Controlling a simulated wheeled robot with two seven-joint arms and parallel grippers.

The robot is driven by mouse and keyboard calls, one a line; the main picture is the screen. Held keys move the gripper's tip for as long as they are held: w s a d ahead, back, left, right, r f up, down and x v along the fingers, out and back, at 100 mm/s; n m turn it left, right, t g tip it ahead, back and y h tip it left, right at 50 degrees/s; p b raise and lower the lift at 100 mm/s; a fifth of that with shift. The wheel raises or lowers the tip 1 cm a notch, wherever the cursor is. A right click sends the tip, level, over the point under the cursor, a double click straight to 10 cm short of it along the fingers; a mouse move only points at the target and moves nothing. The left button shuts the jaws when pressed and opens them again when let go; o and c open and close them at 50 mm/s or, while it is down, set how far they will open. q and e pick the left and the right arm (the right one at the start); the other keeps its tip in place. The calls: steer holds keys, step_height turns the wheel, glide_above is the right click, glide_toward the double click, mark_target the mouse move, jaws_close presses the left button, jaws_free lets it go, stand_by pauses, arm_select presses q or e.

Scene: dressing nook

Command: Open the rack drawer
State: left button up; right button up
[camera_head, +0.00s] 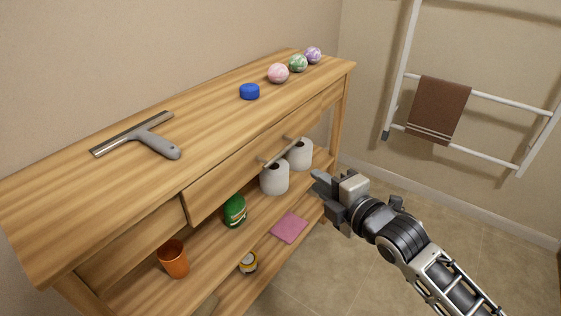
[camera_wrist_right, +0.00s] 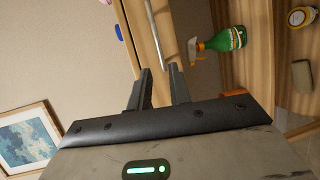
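The wooden rack (camera_head: 110,195) stands along the wall, with a wide drawer (camera_head: 225,185) under its top. The drawer front stands slightly proud of the panel to its left, so it looks a little open. Its pale bar handle (camera_head: 279,151) sits on the front; it also shows in the right wrist view (camera_wrist_right: 158,35), ahead of the fingertips. My right gripper (camera_head: 322,182) is to the right of the handle, apart from it. In the wrist view its two fingers (camera_wrist_right: 160,85) are spread with nothing between them. My left gripper is not in view.
On top are a squeegee (camera_head: 150,138), a blue round container (camera_head: 249,92) and several balls. The shelves below hold white rolls (camera_head: 274,178), a green bottle (camera_head: 235,211), an orange cup (camera_head: 173,259) and a pink cloth (camera_head: 289,228). A towel rack (camera_head: 490,97) stands right; floor in front is clear.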

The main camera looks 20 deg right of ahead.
mark_target(281, 153)
steer(key=shift+n, duration=0.3)
steer(key=x, duration=0.5)
steer(key=b+x, duration=0.1)
steer(key=x, duration=1)
steer(key=shift+w+r+b, duration=0.1)
steer(key=shift+r+b, duration=0.25)
jaws_close()
